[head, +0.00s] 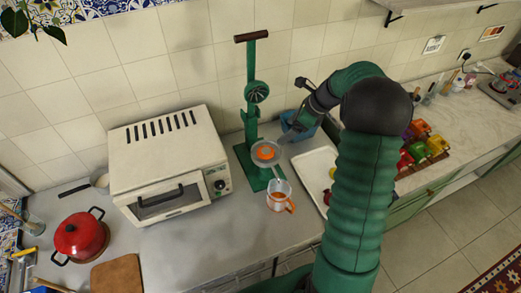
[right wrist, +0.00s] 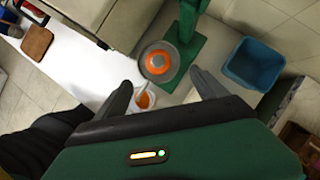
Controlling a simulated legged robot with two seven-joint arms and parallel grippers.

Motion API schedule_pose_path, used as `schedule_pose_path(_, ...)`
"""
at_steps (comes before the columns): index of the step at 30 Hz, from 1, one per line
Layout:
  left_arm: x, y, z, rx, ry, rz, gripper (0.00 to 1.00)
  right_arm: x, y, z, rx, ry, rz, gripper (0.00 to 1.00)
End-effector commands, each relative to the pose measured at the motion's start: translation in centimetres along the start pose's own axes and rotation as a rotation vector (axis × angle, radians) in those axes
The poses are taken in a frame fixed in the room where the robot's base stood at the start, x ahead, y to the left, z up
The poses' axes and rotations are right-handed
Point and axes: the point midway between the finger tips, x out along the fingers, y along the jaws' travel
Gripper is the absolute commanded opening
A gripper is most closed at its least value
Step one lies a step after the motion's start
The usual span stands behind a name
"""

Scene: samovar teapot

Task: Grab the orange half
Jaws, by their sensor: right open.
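The orange half (head: 265,153) sits cut side hidden on the grey cup of the green manual juicer (head: 251,90). In the right wrist view the orange half (right wrist: 158,63) shows as a round orange dome in the cup. My right gripper (head: 288,137) is just right of the juicer cup in the head view. In the right wrist view my right gripper (right wrist: 161,78) is open, its two fingers apart with the orange half beyond and between their tips. Nothing is held between them. My left gripper is not in view.
A clear jug (head: 279,196) with an orange handle stands below the cup. A cream toaster oven (head: 165,160) is left of the juicer. A blue bin (right wrist: 255,63) and a white tray (head: 314,172) are to the right. A red pot (head: 80,236) stands far left.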

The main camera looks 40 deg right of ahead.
Motion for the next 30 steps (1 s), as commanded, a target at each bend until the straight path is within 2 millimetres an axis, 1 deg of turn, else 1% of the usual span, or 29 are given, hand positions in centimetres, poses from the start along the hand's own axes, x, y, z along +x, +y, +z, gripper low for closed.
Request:
schedule_pose_path(1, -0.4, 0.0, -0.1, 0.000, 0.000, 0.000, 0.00, 1.3, 0.2, 0.2, 0.000, 0.002, 0.005, 0.82)
schedule_pose_path(3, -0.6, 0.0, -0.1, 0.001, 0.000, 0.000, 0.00, 3.2, 0.4, 0.3, -0.002, 0.005, 0.004, 0.82)
schedule_pose_path(6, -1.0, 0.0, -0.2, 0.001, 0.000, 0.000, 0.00, 5.8, 0.7, 0.6, -0.005, 0.007, 0.002, 0.82)
schedule_pose_path(9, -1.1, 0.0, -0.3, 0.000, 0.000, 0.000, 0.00, 7.4, 0.7, 0.7, -0.007, 0.008, -0.003, 0.82)
schedule_pose_path(14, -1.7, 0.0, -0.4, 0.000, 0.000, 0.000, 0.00, 8.9, 1.1, 0.6, -0.008, 0.008, -0.003, 0.82)
schedule_pose_path(17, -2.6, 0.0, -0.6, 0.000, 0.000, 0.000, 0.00, 10.6, 1.4, 0.1, -0.006, 0.007, -0.001, 0.82)
schedule_pose_path(20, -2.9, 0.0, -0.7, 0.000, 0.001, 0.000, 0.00, 12.4, 1.2, -0.1, -0.007, 0.006, -0.001, 0.82)
schedule_pose_path(23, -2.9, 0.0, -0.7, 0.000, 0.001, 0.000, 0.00, 13.3, 1.1, -0.2, -0.007, 0.007, -0.004, 0.82)
schedule_pose_path(28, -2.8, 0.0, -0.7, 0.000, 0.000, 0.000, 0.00, 13.4, 1.1, -0.2, -0.008, 0.007, -0.005, 0.82)
schedule_pose_path(30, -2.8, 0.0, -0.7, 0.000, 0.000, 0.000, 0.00, 13.4, 1.1, -0.2, -0.008, 0.008, -0.005, 0.69)
